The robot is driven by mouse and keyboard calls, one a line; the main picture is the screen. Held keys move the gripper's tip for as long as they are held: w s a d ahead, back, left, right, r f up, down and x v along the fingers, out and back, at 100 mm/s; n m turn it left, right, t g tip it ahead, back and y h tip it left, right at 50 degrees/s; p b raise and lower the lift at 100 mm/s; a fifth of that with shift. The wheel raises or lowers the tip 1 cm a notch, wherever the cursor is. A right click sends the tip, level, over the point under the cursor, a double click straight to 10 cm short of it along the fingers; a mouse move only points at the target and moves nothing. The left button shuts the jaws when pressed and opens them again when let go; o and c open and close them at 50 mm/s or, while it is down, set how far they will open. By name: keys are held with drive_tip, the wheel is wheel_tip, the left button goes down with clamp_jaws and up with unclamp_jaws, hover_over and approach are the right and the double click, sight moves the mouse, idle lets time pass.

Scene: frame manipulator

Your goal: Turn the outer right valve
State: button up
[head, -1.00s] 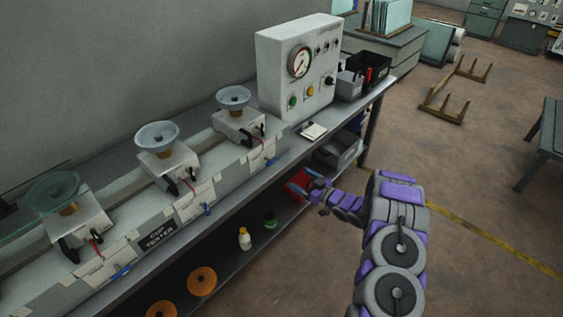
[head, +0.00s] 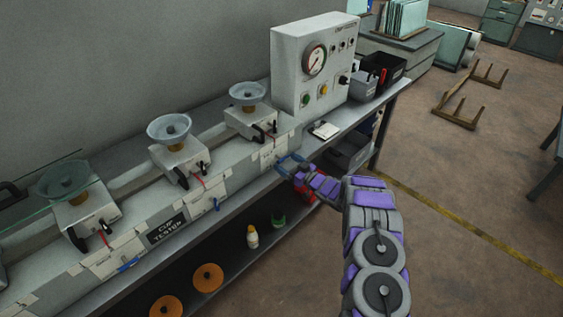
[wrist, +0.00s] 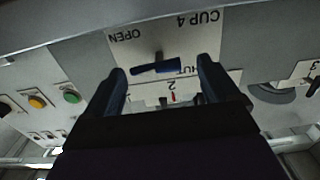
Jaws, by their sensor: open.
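A blue valve handle (wrist: 158,68) sits on a white plate (wrist: 135,48) marked CUP 4, OPEN and a partly hidden SHUT, upside down in the wrist view. The handle lies nearly level across the picture, between the two blue fingers of my gripper (wrist: 162,70). The fingers are open and apart from each other; whether either touches the handle I cannot tell. In the head view my gripper (head: 290,163) is at the front face of the bench unit, below the rightmost cup (head: 247,93). The handle there is hard to tell from the fingers.
Other blue handles (head: 128,265) sit along the front to the left. A gauge box (head: 312,65) stands on the bench behind my gripper. A lower shelf (head: 230,260) holds a bottle (head: 252,237) and orange discs (head: 207,277).

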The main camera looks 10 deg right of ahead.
sight(283, 159)
drive_tip(key=shift+w+a, duration=0.25)
drive_tip(key=shift+w, duration=0.45)
drive_tip(key=shift+w+a, duration=0.2)
drive_tip(key=shift+w, duration=0.45)
drive_tip(key=shift+w+a, duration=0.1)
drive_tip(key=shift+a, duration=0.4)
drive_tip(key=shift+d, duration=0.2)
drive_tip(key=c, duration=1)
